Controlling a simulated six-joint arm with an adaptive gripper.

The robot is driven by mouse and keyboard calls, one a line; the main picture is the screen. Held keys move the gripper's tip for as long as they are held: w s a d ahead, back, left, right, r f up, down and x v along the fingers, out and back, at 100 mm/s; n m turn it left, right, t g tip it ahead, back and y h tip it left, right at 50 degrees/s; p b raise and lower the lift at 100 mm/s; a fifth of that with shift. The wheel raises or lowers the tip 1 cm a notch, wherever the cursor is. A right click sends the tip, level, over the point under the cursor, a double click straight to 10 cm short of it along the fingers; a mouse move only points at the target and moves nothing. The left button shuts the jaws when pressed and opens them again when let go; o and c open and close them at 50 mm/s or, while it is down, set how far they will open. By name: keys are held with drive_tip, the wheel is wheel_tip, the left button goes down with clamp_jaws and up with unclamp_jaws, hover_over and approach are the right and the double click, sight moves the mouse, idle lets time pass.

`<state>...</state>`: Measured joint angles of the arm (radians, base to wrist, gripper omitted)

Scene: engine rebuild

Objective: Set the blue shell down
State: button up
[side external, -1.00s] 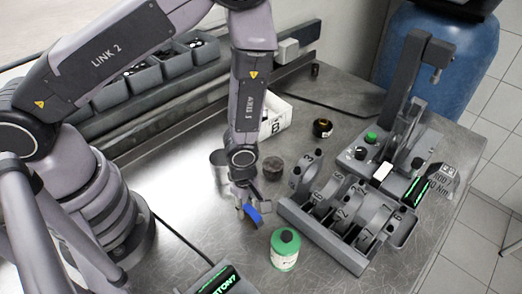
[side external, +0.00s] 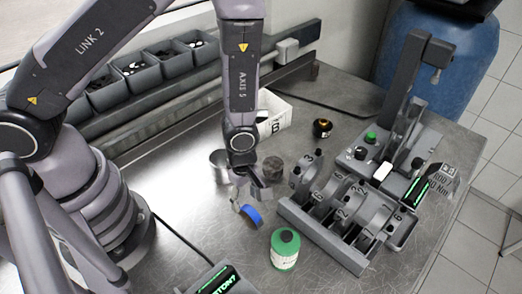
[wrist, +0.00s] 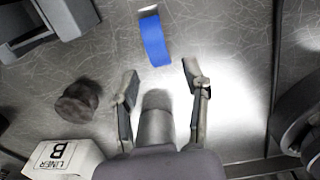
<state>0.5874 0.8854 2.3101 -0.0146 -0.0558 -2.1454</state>
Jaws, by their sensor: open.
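The blue shell (side external: 251,216) is a small curved piece resting on the metal bench, behind the green bottle. In the wrist view the blue shell (wrist: 155,40) shows as a blue strip with a pale patch by its far end. My gripper (side external: 247,200) is just above and behind it in the side view. In the wrist view my gripper (wrist: 160,72) is open and empty, its two fingers apart. The shell lies beyond the fingertips, clear of both.
A green bottle (side external: 285,249) stands in front of the shell. A grey rack with numbered caps (side external: 318,241) is to the right. A dark round part (side external: 273,168), a metal cup (side external: 219,166) and a white LINER box (side external: 274,115) stand behind. The bench left of the shell is clear.

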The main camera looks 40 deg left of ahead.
wheel_tip(320, 180, up, 8)
wheel_tip(320, 180, up, 10)
drive_tip(key=m+t, duration=0.1)
drive_tip(key=m, duration=0.3)
hover_over(245, 207)
drive_tip(key=w+a, duration=0.2)
drive_tip(key=a, duration=0.2)
drive_tip(key=s+a+r+m+t, duration=0.1)
drive_tip(key=a+r+m+t, duration=0.1)
drive_tip(key=a+r+m, duration=0.45)
drive_tip(key=s+a+r+m+t, duration=0.1)
drive_tip(key=s+a+r+m, duration=0.2)
drive_tip(key=s+r, duration=0.3)
drive_tip(key=s+a+r+m+t, duration=0.1)
drive_tip(key=s+a+r+m, duration=0.2)
drive_tip(key=s+r+m, duration=0.1)
wheel_tip(245, 207, up, 2)
drive_tip(key=shift+s+a+r+t, duration=0.1)
drive_tip(key=shift+s+a+t, duration=0.25)
drive_tip(key=shift+s, duration=0.55)
